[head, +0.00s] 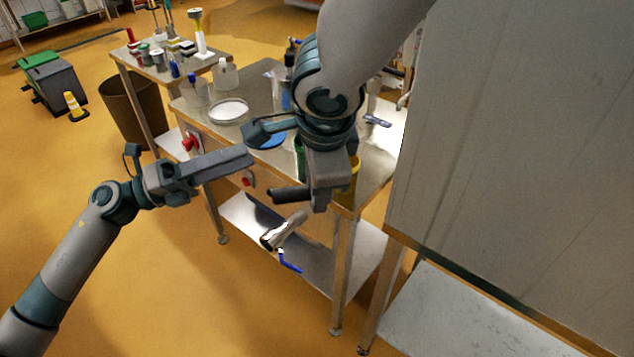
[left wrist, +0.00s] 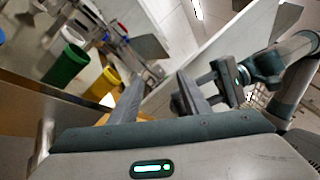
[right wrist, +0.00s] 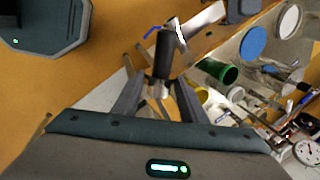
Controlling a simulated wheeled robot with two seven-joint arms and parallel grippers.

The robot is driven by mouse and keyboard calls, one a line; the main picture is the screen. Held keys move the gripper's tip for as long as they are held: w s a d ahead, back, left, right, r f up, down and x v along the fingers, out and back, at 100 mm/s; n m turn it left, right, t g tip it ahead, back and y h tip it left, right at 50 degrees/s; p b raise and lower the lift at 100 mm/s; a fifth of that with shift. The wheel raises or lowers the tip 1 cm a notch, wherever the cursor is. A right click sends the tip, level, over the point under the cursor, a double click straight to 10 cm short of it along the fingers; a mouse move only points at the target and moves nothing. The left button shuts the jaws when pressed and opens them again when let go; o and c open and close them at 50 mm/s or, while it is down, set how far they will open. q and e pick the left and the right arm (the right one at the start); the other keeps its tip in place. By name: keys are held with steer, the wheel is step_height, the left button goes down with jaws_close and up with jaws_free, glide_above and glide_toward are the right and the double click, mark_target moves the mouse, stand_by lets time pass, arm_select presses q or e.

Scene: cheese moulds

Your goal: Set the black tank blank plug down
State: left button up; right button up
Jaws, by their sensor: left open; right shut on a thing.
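The black tank blank plug (right wrist: 162,56) is a dark cylinder with a paler end, between the fingers of my right gripper (right wrist: 160,80) in the right wrist view. In the head view the plug (head: 290,195) sticks out to the left of my right gripper (head: 318,200), held in the air in front of the steel table. My right gripper is shut on it. My left gripper (head: 248,157) is open and empty, left of the right one, near the table's front edge. Its spread fingers show in the left wrist view (left wrist: 158,90).
A steel valve (head: 283,231) with a blue lever (head: 289,262) is below the right gripper. The steel table (head: 378,165) holds a white dish (head: 228,111), a blue disc (head: 268,140), and green and yellow cups. A large grey panel (head: 510,150) bounds the right.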

arm_select(q)
steer(key=w+a+f+n+t+y, duration=0.3)
steer(key=f+n+t+y, duration=0.15)
steer(key=f+n, duration=0.45)
steer(key=w+a+f+n+t+y, duration=0.35)
steer(key=f+n+t, duration=0.25)
steer(key=f+n, duration=0.2)
steer(key=s+a+f+n+g+y, duration=0.1)
steer(key=s+f+n+y, duration=0.3)
steer(key=f, duration=0.7)
steer(key=a+f+n+g+y, duration=0.1)
steer(key=f+n+y, duration=0.2)
steer(key=f+n, duration=0.55)
steer(key=s+f+n+g+y, duration=0.1)
steer(key=s+f+n+g, duration=0.1)
steer(key=s+f, duration=0.65)
steer(key=s+f+n+g+y, duration=0.15)
steer(key=s+f, duration=0.35)
steer(key=f, duration=0.7)
steer(key=s+d+f+n+g, duration=0.1)
steer(key=s+d+f+g, duration=0.2)
steer(key=s+f, duration=0.3)
steer(key=s+d+f+n+g, duration=0.2)
steer(key=s+f, duration=0.4)
steer(key=s, duration=0.7)
steer(key=shift+s+d+f+n+g, duration=0.3)
steer(key=shift+d+g, duration=0.1)
steer(key=shift+g, duration=0.3)
